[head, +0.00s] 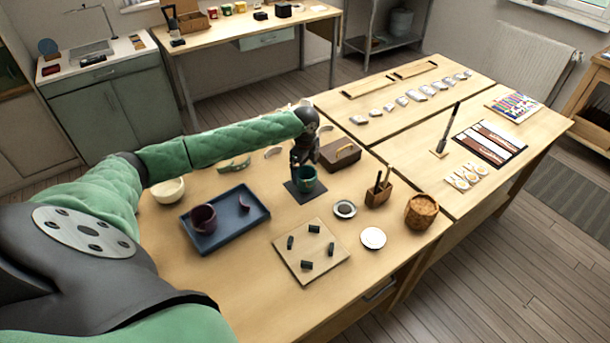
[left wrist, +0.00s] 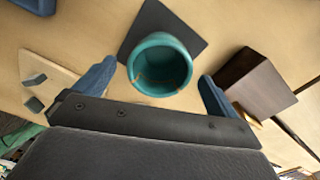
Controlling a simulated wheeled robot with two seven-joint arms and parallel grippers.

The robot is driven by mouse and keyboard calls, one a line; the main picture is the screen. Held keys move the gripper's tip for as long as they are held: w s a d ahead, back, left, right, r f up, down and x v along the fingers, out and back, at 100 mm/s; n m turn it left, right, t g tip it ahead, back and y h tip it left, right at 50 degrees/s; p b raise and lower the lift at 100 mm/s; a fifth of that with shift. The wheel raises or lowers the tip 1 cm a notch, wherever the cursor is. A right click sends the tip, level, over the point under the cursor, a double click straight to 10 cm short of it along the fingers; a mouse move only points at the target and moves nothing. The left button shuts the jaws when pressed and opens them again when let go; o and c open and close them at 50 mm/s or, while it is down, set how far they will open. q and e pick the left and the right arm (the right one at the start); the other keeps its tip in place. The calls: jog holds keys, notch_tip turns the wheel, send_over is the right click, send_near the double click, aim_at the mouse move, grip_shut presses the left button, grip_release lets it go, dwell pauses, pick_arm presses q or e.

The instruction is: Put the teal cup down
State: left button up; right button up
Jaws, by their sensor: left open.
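The teal cup (head: 307,184) stands upright on a dark square mat (head: 291,191) near the middle of the front table. In the left wrist view the cup (left wrist: 160,42) shows its open mouth, with thin gold-brown lines inside, and the dark mat (left wrist: 190,38) lies under it. My left gripper (head: 303,163) is right at the cup, at its far side in the head view. Its two blue fingers (left wrist: 156,86) are spread wide, one to each side of the cup, with gaps between them and its wall. My right gripper is not in view.
A blue tray (head: 225,242) with a dark red cup (head: 204,219) and a shard lies left. A brown box (head: 340,155) stands close behind right. A board with dark pegs (head: 290,265), a small dish (head: 344,209) and a tool holder (head: 378,194) are nearer the front.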

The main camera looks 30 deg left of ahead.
pick_arm(q)
notch_tip(320, 180, up, 9)
jog(key=b, duration=0.2)
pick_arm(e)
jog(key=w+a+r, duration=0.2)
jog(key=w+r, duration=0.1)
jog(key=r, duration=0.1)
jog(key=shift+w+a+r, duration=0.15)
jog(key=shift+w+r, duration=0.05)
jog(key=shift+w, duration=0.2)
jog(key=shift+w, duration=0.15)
